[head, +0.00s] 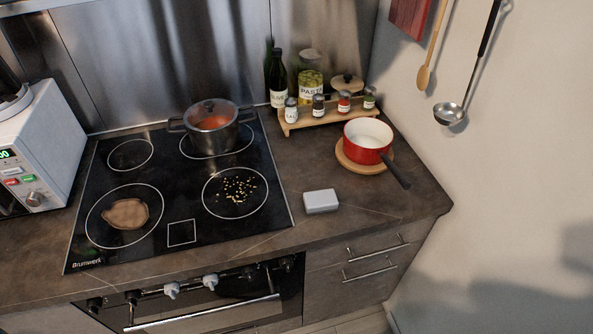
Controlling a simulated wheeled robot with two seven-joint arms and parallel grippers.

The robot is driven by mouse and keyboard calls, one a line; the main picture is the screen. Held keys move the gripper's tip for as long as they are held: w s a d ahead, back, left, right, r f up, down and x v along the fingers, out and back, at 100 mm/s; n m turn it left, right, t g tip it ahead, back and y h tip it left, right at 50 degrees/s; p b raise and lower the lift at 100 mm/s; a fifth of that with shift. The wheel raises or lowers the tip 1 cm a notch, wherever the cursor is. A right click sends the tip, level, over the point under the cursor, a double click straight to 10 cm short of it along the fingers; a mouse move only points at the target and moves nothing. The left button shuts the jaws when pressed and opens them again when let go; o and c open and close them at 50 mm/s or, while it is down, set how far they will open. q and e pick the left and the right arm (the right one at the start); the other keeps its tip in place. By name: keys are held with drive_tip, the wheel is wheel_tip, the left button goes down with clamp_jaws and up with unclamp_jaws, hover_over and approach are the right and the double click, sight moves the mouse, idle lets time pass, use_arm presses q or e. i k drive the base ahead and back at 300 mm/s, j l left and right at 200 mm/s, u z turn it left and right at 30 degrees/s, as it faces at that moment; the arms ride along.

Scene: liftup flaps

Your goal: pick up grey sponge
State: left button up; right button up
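The grey sponge (321,201) is a pale grey block with rounded edges. In the head view it lies flat on the dark countertop, just right of the cooktop's edge and in front of the red saucepan. Nothing touches it from above, and it is fully visible. Neither of my grippers shows in the head view.
A red saucepan (368,140) on a wooden board (349,161) points its dark handle toward the front right. The black cooktop (181,208) holds a steel pot (210,128), a brown stain and scattered crumbs. A spice rack (325,117) stands behind. Counter around the sponge is clear.

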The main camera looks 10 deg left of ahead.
sight(315, 202)
drive_tip(key=i+l+u, duration=0.4)
drive_tip(key=u, duration=1.1)
drive_tip(key=j+z, duration=0.1)
drive_tip(key=z, duration=1.05)
